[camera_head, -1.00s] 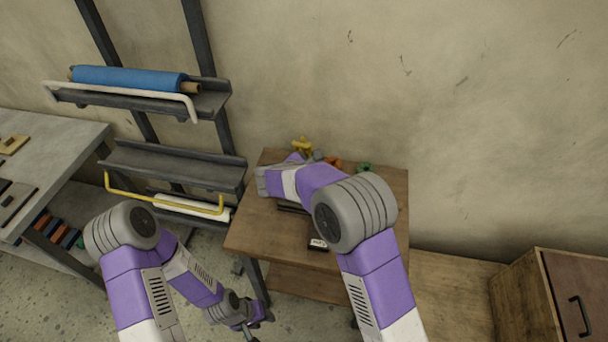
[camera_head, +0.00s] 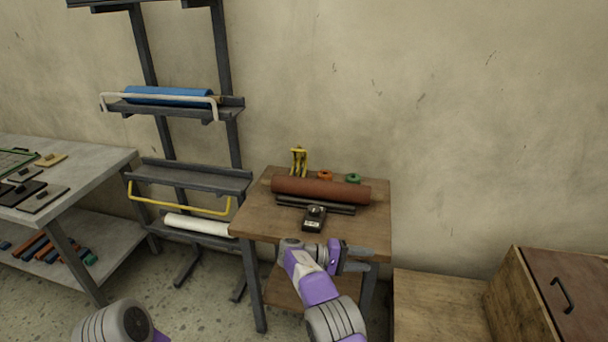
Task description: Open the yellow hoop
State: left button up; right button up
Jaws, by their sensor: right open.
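The yellow hoop (camera_head: 182,206) is a thin bent bar at the front of the empty middle shelf (camera_head: 195,179) of the dark rack. Its long bar shows below the shelf's front edge. My right gripper (camera_head: 368,258) is open and empty, at the front edge of the small wooden table, well to the right of the hoop. Only a grey joint of my left arm shows at the bottom left; my left gripper is out of view.
The upper shelf holds a blue roll (camera_head: 168,95) behind a white hoop (camera_head: 160,98). A white roll (camera_head: 196,226) lies low on the rack. The wooden table (camera_head: 255,222) bears a brown roll (camera_head: 320,189) and a small black device (camera_head: 314,218). A grey bench (camera_head: 95,165) stands left.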

aim_at(302, 158)
jog(key=z, duration=0.15)
jog(key=k, duration=0.4)
jog(key=u, duration=1.15)
jog(key=i, duration=1.85)
jog(key=z, duration=0.7)
jog(key=i, duration=1.15)
jog(key=z, duration=0.8)
